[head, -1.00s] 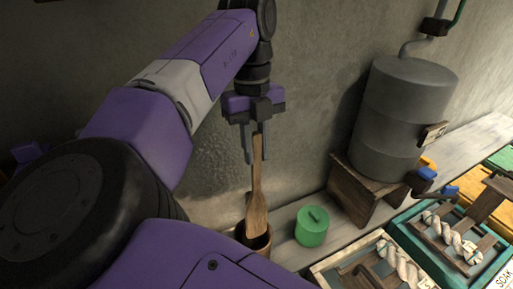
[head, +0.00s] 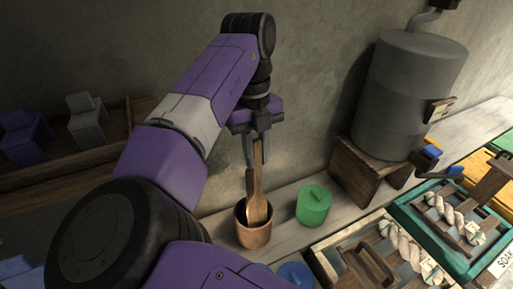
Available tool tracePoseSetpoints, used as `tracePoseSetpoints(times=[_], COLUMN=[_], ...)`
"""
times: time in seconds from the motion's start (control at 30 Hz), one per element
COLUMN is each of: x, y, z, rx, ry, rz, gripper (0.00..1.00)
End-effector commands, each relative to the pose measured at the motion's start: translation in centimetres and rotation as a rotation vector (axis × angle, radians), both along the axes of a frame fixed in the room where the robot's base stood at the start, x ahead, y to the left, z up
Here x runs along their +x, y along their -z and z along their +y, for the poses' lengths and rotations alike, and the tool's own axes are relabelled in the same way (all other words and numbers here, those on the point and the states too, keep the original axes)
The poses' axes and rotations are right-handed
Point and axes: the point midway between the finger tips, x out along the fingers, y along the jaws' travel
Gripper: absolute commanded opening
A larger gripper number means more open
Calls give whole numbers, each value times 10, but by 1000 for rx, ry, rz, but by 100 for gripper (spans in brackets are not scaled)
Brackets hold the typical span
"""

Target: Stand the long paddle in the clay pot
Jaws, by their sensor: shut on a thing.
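The long wooden paddle (head: 255,190) stands nearly upright, with its broad lower end inside the brown clay pot (head: 254,238). The pot stands on the pale bench near the wall. My gripper (head: 256,158) points down above the pot and is shut on the upper handle of the paddle. The pot's wall hides the paddle's bottom end, so I cannot tell whether it touches the pot's floor.
A green lidded jar (head: 313,207) stands just right of the pot. A grey metal drum (head: 405,90) sits on a wooden stand (head: 362,172) farther right. Trays with twisted pale skeins (head: 405,245) lie at the front right. A blue round thing (head: 296,273) is partly cut off below.

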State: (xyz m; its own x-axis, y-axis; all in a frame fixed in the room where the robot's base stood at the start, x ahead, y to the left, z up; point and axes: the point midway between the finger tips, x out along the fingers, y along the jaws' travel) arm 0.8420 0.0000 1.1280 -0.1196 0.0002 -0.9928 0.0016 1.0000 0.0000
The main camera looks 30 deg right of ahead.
Motion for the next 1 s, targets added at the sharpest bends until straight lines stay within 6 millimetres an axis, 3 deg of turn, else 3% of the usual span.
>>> tracePoseSetpoints(times=[0.4,0.97,1.0], x=[0,0,0], y=[38,47,47], z=[0,0,0], rx=[-1,0,0], ry=[0,0,0], rz=[1,0,0], gripper=[0,0,24])
